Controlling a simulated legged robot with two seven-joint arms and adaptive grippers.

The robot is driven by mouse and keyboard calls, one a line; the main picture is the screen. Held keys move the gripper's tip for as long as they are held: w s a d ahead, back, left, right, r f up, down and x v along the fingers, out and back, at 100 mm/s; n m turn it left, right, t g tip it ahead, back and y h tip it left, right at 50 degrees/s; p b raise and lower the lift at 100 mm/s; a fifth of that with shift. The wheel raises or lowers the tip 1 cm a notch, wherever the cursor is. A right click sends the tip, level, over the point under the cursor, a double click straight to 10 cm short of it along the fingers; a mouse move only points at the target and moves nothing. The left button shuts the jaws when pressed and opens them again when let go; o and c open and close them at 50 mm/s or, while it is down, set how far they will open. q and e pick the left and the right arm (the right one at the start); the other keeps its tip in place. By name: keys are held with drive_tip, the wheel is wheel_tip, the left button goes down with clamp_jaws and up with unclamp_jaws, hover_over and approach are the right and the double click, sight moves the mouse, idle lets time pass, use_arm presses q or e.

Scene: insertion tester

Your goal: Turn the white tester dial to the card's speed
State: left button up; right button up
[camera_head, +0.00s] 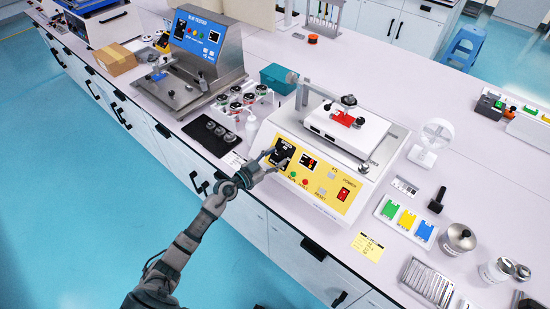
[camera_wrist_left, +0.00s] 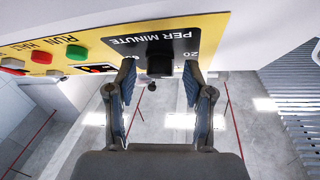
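The white tester (camera_head: 345,140) has a yellow front panel (camera_head: 318,190). Its black dial plate (camera_head: 284,150) is at the panel's left end and reads "PER MINUTE" with a "20" in the left wrist view (camera_wrist_left: 185,42). A dark dial knob (camera_wrist_left: 160,62) stands out from that plate. My left gripper (camera_head: 271,158) is at the dial, and in the left wrist view its open fingers (camera_wrist_left: 159,76) are on either side of the knob with gaps showing. The knob's pointer cannot be made out. A yellow card (camera_head: 367,247) lies on the bench, its writing too small to read. My right gripper is out of view.
Red and green buttons (camera_wrist_left: 75,53) and a red power switch (camera_head: 343,194) share the panel. A blue tester (camera_head: 200,50) stands at the back left. Small bottles (camera_head: 236,101) and a black tray (camera_head: 210,135) are left of the white tester. A tray of coloured blocks (camera_head: 405,218) is to its right.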

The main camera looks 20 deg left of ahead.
use_arm(q)
clamp_jaws()
